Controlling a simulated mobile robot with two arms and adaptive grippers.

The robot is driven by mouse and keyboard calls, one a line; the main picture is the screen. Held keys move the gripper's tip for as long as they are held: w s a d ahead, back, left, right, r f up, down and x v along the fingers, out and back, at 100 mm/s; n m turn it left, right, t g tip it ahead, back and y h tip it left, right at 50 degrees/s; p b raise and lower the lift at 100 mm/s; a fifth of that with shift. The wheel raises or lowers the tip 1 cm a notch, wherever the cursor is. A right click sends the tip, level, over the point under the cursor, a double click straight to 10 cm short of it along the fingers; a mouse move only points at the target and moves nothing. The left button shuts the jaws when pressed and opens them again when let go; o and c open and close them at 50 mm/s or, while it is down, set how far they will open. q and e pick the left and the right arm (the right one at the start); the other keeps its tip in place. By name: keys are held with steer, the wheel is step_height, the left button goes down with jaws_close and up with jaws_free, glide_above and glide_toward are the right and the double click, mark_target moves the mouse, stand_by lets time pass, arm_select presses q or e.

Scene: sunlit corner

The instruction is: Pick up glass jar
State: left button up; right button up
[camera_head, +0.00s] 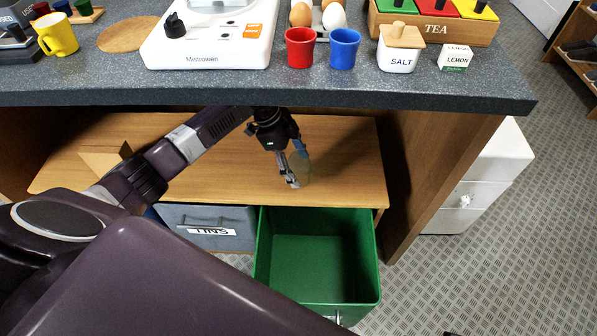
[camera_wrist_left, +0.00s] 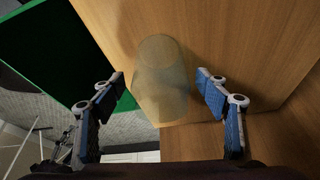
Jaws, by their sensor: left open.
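The glass jar (camera_head: 300,168) is clear with a faint greenish tint and stands on the wooden shelf under the counter. In the left wrist view the jar (camera_wrist_left: 161,80) is in the middle, between the two fingers. My left gripper (camera_head: 290,168) reaches in under the counter from the left, with its fingers at the jar. In the left wrist view the left gripper (camera_wrist_left: 163,90) is open, with a finger on either side of the jar and gaps on both sides. In the head view the fingers partly cover the jar. My right gripper is in neither view.
The grey speckled counter (camera_head: 300,88) overhangs the shelf (camera_head: 350,165) closely above my arm. Below the shelf are an open green drawer (camera_head: 318,270) and a grey bin labelled TINS (camera_head: 195,222). A wooden side panel (camera_head: 435,170) bounds the right. The shelf right of the jar is clear.

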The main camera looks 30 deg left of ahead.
arm_select(q)
steer(key=shift+f, duration=0.1)
steer(key=c, duration=1.4)
